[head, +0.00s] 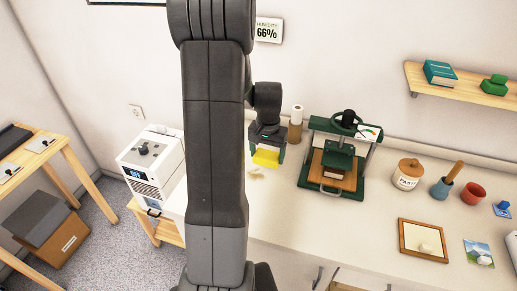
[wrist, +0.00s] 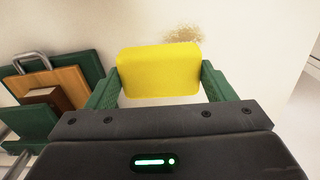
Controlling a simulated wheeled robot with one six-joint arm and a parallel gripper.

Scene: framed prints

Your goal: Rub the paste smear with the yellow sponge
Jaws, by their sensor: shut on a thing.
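My gripper (head: 266,157) is shut on the yellow sponge (head: 265,157). In the wrist view the sponge (wrist: 160,72) sits between the two green fingers. The paste smear (head: 256,174) is a faint tan patch on the pale worktop, just below and left of the sponge in the head view. In the wrist view the smear (wrist: 184,35) lies just beyond the sponge's far edge, and the sponge may hide part of it. I cannot tell whether the sponge touches the worktop.
A green press (head: 335,160) stands to the right of my gripper, and a paper roll (head: 296,117) stands behind. A white machine (head: 153,160) is at the left. A paste jar (head: 407,175), a wooden frame (head: 423,240) and a red pot (head: 473,193) are farther right. The worktop's front middle is clear.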

